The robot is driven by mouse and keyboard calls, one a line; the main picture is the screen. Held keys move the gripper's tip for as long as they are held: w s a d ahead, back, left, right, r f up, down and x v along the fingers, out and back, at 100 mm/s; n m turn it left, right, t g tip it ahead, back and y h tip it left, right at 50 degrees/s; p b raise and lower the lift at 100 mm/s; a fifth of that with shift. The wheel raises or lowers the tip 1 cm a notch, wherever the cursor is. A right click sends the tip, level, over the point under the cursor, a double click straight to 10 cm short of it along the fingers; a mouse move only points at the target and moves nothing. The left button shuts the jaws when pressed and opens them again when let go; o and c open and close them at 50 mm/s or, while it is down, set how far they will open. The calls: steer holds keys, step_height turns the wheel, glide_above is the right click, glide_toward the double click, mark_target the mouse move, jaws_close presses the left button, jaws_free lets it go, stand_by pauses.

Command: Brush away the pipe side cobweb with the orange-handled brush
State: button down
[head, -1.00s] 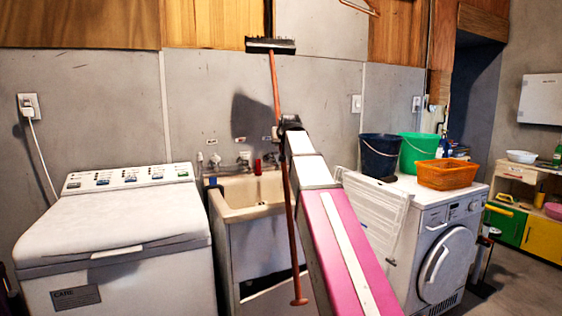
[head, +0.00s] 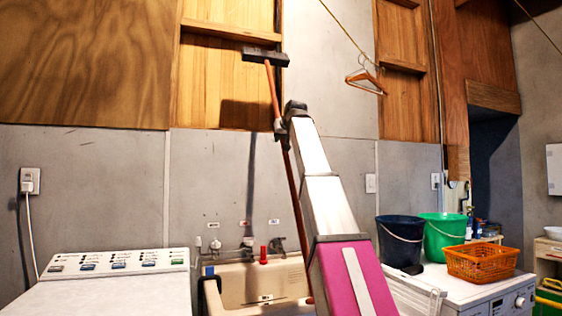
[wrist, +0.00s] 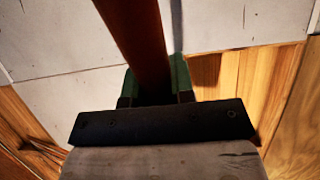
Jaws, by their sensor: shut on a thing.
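The orange-handled brush stands nearly upright with its dark, wide head (head: 264,56) at the top, in front of the wooden wall panel. Its orange handle (head: 272,92) runs down past my gripper (head: 280,128) and behind my arm. My gripper is shut on the handle. In the wrist view the handle (wrist: 132,35) passes between the green-edged fingers of my gripper (wrist: 153,88). I cannot make out a cobweb in either view. A thin pale vertical line, perhaps a pipe (head: 438,110), runs up the wall at the right.
A sink (head: 235,283) with taps stands below my gripper. A white washer (head: 110,298) is at left. A dark bucket (head: 400,245), a green bucket (head: 443,238) and an orange basket (head: 482,262) sit at right. A clothes hanger (head: 366,80) hangs from a line above.

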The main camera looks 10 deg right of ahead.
step_height(320, 180, up, 2)
steer(key=shift+r, duration=0.2)
stand_by(0.3)
steer(key=w+a, duration=0.3)
steer(key=w, duration=1.1)
stand_by(0.5)
steer(key=shift+w+a, duration=0.15)
steer(key=shift+w, duration=0.85)
stand_by(0.6)
steer(key=shift+w+d, duration=0.1)
steer(key=shift+d, duration=0.65)
steer(key=shift+a, duration=0.1)
